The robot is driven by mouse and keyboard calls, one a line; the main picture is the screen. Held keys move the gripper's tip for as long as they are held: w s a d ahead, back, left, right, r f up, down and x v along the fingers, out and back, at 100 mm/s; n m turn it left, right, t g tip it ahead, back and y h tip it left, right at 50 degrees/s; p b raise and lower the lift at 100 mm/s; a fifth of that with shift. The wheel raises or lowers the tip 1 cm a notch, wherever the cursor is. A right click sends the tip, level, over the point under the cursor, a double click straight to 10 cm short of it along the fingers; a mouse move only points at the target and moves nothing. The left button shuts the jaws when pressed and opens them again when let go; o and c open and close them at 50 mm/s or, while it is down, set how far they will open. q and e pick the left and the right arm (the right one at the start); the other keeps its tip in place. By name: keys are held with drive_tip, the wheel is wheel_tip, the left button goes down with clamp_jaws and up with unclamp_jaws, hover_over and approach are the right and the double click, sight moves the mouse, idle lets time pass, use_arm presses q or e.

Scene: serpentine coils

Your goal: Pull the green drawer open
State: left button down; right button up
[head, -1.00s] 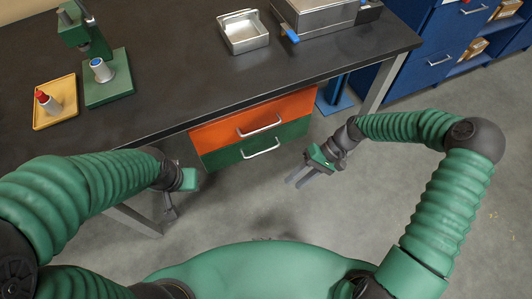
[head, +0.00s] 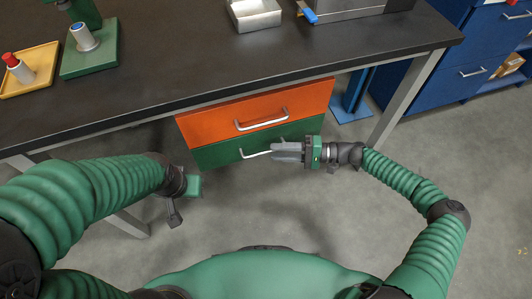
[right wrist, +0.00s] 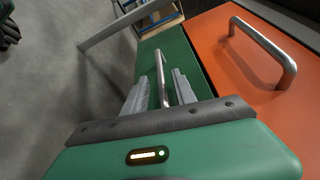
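The green drawer (head: 225,152) sits under the workbench, below the orange drawer, and looks closed. Its silver bar handle (head: 256,154) is partly covered by my right gripper (head: 276,151). In the right wrist view the green drawer front (right wrist: 195,68) shows behind the fingers. There my right gripper (right wrist: 160,88) is open, with a finger on each side of the drawer handle (right wrist: 164,70). Gaps show beside the bar, so it does not look clamped; contact is hard to tell. My left gripper (head: 174,215) hangs at the left, away from the drawer; its finger opening is unclear.
The orange drawer (head: 215,120) with its own handle (head: 262,121) is directly above. The dark benchtop (head: 190,65) overhangs both. A table leg (head: 405,95) and blue stand (head: 352,105) are at the right. The floor in front is clear.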

sight(266, 151)
drive_tip(key=a, duration=0.4)
drive_tip(key=shift+w+a+f+b, duration=0.15)
drive_tip(key=shift+a+b, duration=0.15)
drive_tip(key=shift+a, duration=0.05)
drive_tip(key=shift+d, duration=0.1)
clamp_jaws()
drive_tip(key=shift+f, duration=0.15)
idle(0.8)
